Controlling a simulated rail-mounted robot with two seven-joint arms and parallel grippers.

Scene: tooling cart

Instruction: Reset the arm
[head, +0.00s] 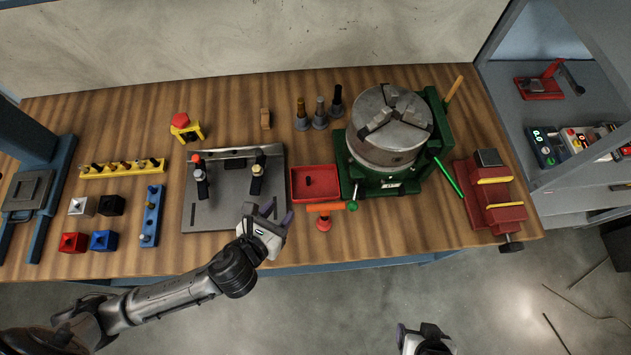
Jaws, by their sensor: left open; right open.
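My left arm reaches in from the lower left of the head view. Its gripper (272,214) is open and empty, over the front edge of the grey metal plate (230,211) on the bench. My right gripper (424,338) shows only in part at the bottom edge, in front of the bench and over the floor. It holds nothing that I can see. Its fingers are small and partly cut off by the frame.
The wooden bench (420,228) carries a green chuck fixture (390,130), a red tray (312,194), a red vise (490,200), yellow (125,168) and blue (152,215) tool racks, and several small square blocks. A grey shelf cabinet (580,200) stands at right. Floor in front is mostly clear.

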